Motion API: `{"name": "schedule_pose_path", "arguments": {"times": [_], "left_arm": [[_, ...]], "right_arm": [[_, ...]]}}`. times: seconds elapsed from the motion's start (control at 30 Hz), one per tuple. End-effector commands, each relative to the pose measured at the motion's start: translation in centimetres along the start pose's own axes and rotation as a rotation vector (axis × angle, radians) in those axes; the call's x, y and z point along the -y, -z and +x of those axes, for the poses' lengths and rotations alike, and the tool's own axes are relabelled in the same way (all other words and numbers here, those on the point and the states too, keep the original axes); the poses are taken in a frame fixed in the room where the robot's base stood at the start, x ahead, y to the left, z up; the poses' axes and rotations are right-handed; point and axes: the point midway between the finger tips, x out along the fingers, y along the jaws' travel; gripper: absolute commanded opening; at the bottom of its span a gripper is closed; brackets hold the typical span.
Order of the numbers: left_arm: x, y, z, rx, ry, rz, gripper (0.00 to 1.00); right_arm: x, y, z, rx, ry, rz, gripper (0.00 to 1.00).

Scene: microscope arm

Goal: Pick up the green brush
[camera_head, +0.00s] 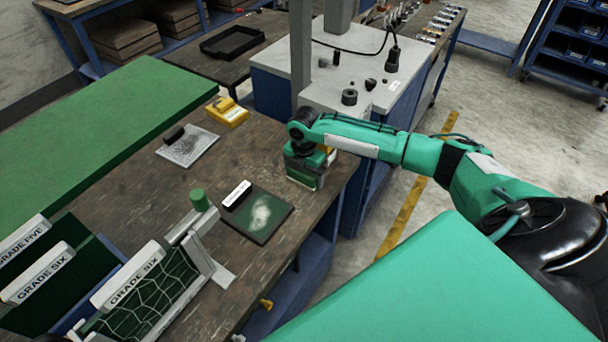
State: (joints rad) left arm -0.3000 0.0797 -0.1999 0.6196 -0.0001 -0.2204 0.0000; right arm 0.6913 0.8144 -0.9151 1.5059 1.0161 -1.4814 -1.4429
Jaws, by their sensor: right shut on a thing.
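My right gripper (312,158) is above the right part of the wooden workbench, close to its edge. It is shut on the green brush (302,176), a small green block with a pale strip along its lower side. The gripper and wrist cover the brush's upper part. The brush is at or just above the bench top; I cannot tell whether it touches. My left gripper is not in view.
A dark plate with a white smear (262,216) lies left of the gripper. A grey plate (188,146) and a yellow block (227,111) lie farther back. A green-capped post (199,199) and racks labelled GRADE SIX (133,278) stand front left. A grey post (300,60) rises behind.

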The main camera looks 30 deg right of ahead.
Motion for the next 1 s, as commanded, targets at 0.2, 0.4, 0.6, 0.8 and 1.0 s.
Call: {"name": "schedule_pose_path", "arguments": {"times": [0.2, 0.4, 0.6, 0.8, 1.0], "left_arm": [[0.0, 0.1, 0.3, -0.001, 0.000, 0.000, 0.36], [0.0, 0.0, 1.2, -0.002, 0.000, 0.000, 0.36], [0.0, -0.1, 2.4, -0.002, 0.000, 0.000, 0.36], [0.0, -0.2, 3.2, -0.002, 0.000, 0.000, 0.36], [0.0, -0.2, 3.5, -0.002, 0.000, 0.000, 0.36]], "right_arm": [[-0.1, 0.0, -1.2, 0.000, -0.003, -0.001, 0.66], [-0.1, -0.1, -4.8, 0.002, -0.005, 0.000, 0.66], [-0.1, -0.1, -10.7, 0.002, -0.006, 0.000, 0.66], [-0.2, 0.0, -15.9, 0.001, -0.006, -0.001, 0.66], [-0.1, 0.0, -19.0, 0.000, -0.002, 0.001, 0.66]]}}
